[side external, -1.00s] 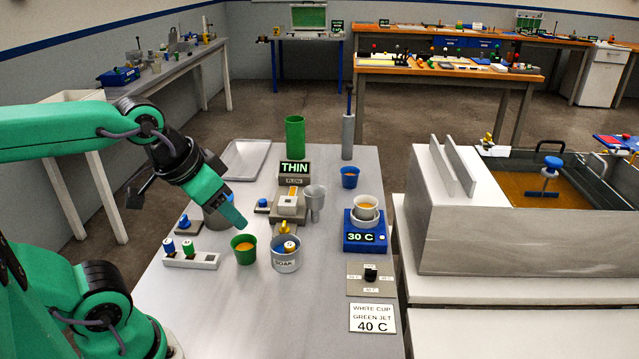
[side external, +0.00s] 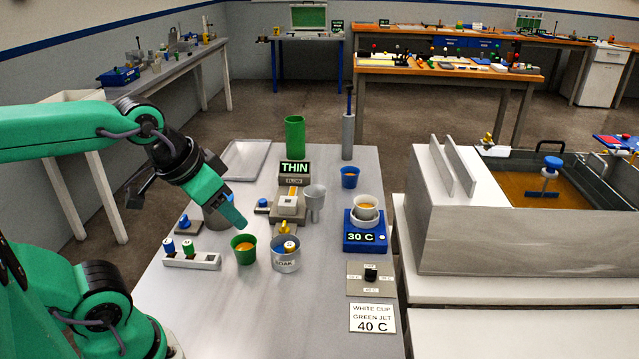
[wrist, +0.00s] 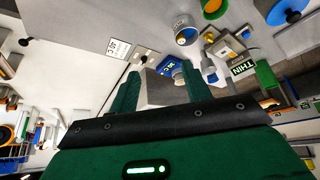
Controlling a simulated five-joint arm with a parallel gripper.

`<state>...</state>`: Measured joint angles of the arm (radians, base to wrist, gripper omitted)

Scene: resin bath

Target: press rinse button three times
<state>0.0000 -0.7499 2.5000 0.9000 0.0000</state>
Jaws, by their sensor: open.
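Two blue push buttons on grey bases show in the side view: one at the left (side external: 184,222) by the vial rack, and one farther back (side external: 262,204) near the flow unit. No rinse label is readable, so I cannot tell which is the rinse button. My gripper (side external: 237,218) hangs tilted downward above the green cup of orange liquid (side external: 244,254), to the right of the left button and in front of the other. In the wrist view my gripper (wrist: 160,90) has its two green fingers apart, with nothing held between them.
A SOAK pot (side external: 286,265) stands right of the green cup. The vial rack (side external: 206,261) lies to its left. A THIN display (side external: 293,169), a blue 30 C heater (side external: 364,243) and a dial plate (side external: 357,279) stand farther right. The table's front left is clear.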

